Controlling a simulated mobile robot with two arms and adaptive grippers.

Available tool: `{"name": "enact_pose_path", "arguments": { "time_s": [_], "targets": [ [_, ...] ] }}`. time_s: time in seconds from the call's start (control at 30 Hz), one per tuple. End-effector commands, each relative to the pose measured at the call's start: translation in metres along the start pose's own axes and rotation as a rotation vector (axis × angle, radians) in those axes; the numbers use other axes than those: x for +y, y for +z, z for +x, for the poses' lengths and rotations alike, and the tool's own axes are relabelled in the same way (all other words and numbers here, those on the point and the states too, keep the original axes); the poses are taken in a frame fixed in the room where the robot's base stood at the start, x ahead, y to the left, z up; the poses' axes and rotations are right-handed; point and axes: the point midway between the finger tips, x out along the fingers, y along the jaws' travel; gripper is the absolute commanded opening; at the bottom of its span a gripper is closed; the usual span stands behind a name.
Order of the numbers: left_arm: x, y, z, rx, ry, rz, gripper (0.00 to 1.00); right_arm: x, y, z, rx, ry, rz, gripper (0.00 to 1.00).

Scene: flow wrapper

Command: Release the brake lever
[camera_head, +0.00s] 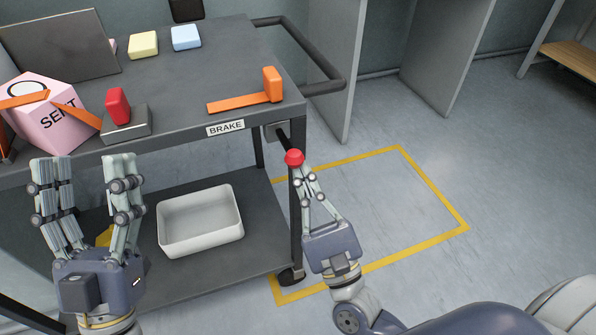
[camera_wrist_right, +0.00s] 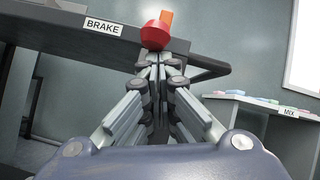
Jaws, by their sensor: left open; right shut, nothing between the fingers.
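The brake lever is a dark rod with a red knob (camera_head: 294,157) under the cart's right corner, beside the BRAKE label (camera_head: 225,127). The red knob also shows in the right wrist view (camera_wrist_right: 155,36), just past my fingertips. My right gripper (camera_head: 308,172) is shut with nothing between its fingers. Its tips are at the knob, just below it in the head view; I cannot tell if they touch. My left gripper (camera_head: 90,165) is open and empty in front of the cart's left part.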

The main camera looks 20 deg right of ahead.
Motion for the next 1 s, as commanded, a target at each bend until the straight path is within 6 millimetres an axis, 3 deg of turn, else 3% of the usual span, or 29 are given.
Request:
{"name": "enact_pose_path", "arguments": {
  "time_s": [0.1, 0.27, 0.47, 0.6, 0.8, 1.0],
  "targets": [
    [-0.004, 0.033, 0.001, -0.184, -0.007, 0.01, 0.6, -0.002, 0.005, 0.002, 0.018, 0.006, 0.0, 0.0],
    [-0.01, 0.079, -0.013, -0.434, -0.018, 0.02, 0.6, -0.003, 0.007, 0.003, 0.043, 0.014, 0.004, 0.0],
    [-0.019, 0.127, -0.05, -0.751, -0.036, 0.031, 0.6, -0.004, 0.011, 0.004, 0.072, 0.023, 0.005, 0.0],
    [-0.025, 0.151, -0.086, -0.974, -0.05, 0.036, 0.6, -0.004, 0.013, 0.005, 0.094, 0.029, 0.008, 0.0],
    [-0.033, 0.169, -0.149, -1.294, -0.074, 0.039, 0.6, -0.005, 0.016, 0.006, 0.124, 0.04, 0.009, 0.0],
    [-0.039, 0.165, -0.217, -1.61, -0.101, 0.038, 0.6, -0.006, 0.018, 0.007, 0.154, 0.049, 0.012, 0.0]
  ]
}}
